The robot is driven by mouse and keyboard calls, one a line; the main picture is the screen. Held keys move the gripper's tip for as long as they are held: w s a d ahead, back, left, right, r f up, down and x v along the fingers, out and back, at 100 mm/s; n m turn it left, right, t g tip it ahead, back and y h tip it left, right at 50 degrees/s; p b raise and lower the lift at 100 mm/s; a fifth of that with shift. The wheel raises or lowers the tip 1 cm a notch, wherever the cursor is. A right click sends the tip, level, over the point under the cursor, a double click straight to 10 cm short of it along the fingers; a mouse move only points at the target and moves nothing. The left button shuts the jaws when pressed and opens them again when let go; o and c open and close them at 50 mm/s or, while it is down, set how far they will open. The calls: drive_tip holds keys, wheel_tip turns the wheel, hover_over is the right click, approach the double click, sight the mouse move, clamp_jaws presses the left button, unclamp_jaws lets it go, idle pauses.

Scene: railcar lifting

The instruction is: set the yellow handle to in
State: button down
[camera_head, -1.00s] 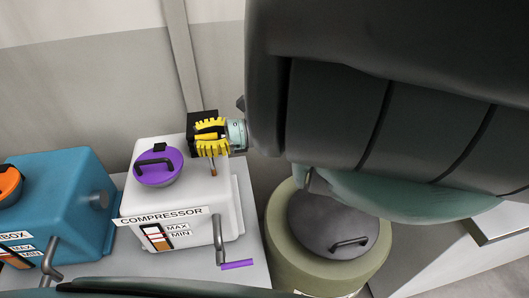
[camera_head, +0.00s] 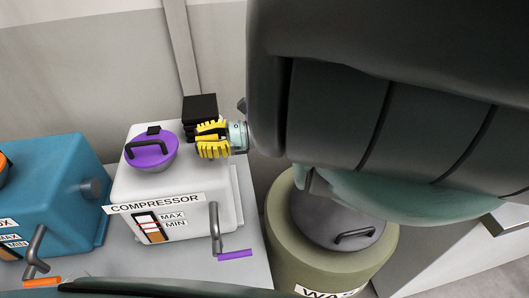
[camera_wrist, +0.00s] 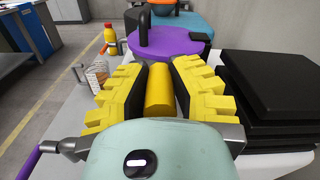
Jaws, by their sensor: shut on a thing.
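The yellow handle (camera_wrist: 159,92) is an upright-looking rounded bar between my gripper's two yellow, ridged, black-padded fingers in the wrist view. My gripper (camera_wrist: 159,78) is shut on it, with the pads close along both sides. In the head view my gripper (camera_head: 200,142) is over the back right part of the white compressor box (camera_head: 185,190), and its fingers hide the handle there. Which position the handle is in cannot be told from these frames.
A purple lid (camera_head: 153,152) with a dark handle sits on the compressor, left of my gripper. Black stacked plates (camera_head: 200,106) stand just behind. A blue box (camera_head: 55,195) is at left. A purple crank handle (camera_head: 235,254) juts out in front. An olive waste drum (camera_head: 285,235) stands right.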

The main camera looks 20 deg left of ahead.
wheel_tip(320, 180, down, 4)
drive_tip(key=shift+r+b, duration=0.25)
drive_tip(key=shift+b, duration=0.8)
drive_tip(key=c, duration=0.8)
unclamp_jaws()
drive_tip(key=shift+r, duration=0.1)
drive_tip(key=shift+w+d+r, duration=0.1)
drive_tip(key=shift+r, duration=2.75)
wheel_tip(320, 180, up, 4)
hover_over(207, 160)
drive_tip(key=shift+d, duration=0.1)
drive_tip(key=shift+r, duration=0.1)
